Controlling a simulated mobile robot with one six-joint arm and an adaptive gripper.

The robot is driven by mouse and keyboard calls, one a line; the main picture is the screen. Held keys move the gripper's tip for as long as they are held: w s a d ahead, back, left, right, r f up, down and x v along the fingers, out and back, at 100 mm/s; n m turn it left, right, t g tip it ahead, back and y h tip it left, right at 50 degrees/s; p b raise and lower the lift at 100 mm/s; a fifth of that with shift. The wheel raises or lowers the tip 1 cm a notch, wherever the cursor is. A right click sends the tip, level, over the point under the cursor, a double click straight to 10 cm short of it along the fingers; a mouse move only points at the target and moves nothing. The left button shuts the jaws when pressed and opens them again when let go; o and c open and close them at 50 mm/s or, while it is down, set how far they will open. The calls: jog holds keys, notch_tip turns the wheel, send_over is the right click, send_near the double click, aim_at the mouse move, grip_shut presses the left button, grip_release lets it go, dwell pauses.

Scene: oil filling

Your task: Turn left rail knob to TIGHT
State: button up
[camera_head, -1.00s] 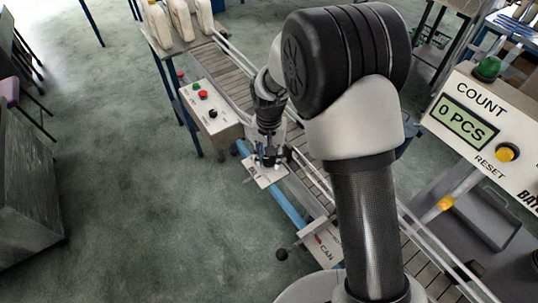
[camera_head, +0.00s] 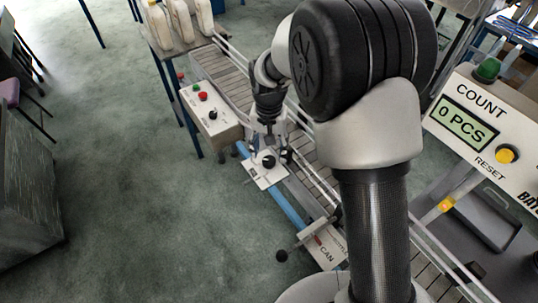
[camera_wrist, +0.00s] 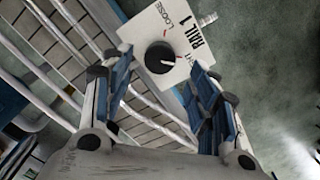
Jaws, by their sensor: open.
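The rail knob is a round black knob (camera_wrist: 157,54) on a white plate (camera_wrist: 140,30) marked RAIL 1 and LOOSE in the wrist view. Another label at the plate's right side is mostly hidden by a finger. A small light pointer mark on the knob faces right, toward that hidden label. The knob (camera_head: 269,161) and plate (camera_head: 272,181) also show in the head view, beside the conveyor. My gripper (camera_wrist: 162,80) is open and empty, its fingers to either side of the knob in the picture. In the head view my gripper (camera_head: 267,144) is just above the knob, apparently clear of it.
The conveyor (camera_head: 237,91) with its guide rails runs close behind the knob. A control box (camera_head: 212,115) with buttons stands at the upper left. A CAN-marked plate (camera_head: 322,246) with a black ball handle (camera_head: 282,256) is nearer. White jugs (camera_head: 157,24) stand at the far end.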

aim_at(270, 160)
notch_tip(270, 160, up, 8)
jog(key=shift+f, duration=0.15)
dwell(0.4)
jog(key=s+d+r+n+t+b, duration=0.1)
jog(key=s+d+r+t+b, duration=0.15)
jog(key=s+d+r, duration=0.75)
jog(key=s+d+f+t+b, duration=0.1)
jog(key=s+d, duration=0.1)
jog(key=s, duration=0.6)
jog(key=s+d+f+n+t+b, duration=0.1)
jog(key=s+d+f, duration=0.1)
jog(key=s, duration=0.6)
